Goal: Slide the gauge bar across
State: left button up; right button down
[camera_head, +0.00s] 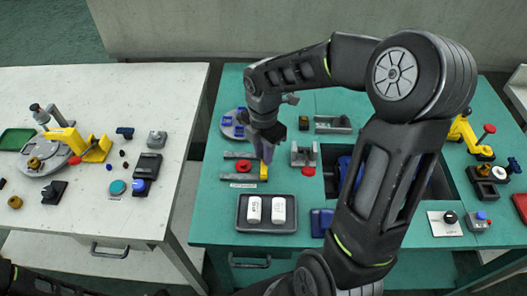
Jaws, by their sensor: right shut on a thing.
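My right gripper (266,152) reaches down over the middle table from the upper right. It is shut on a small upright yellow piece (264,172), which looks like the gauge bar; the contact is small and partly hidden by the fingers. The piece stands at the right ends of two parallel grey rails, a rear rail (238,155) and a front rail (242,182). A red knob (243,166) sits between the rails, left of the yellow piece. My left gripper is out of view; only a dark part of that arm shows at the bottom left.
A dark tray (243,227) with two white packs lies in front of the rails. A grey fixture (303,153) and a red disc (308,171) stand close to the right. A round plate (233,125) is behind. My right arm hides much of the table's right half.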

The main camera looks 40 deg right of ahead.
dwell(0.7)
jog(key=w+a, duration=0.2)
jog(key=a, duration=0.1)
jog(key=w+a, duration=0.2)
jog(key=a, duration=0.1)
jog(key=w+a, duration=0.2)
jog(key=a, duration=0.1)
jog(key=shift+w+r, duration=0.1)
jog(key=shift+w, duration=0.3)
jog(key=c, duration=1.3)
grip_release()
jog(key=shift+w, duration=0.1)
jog(key=shift+o, duration=0.2)
notch_tip(320, 180, up, 8)
jog(key=shift+f, duration=0.2)
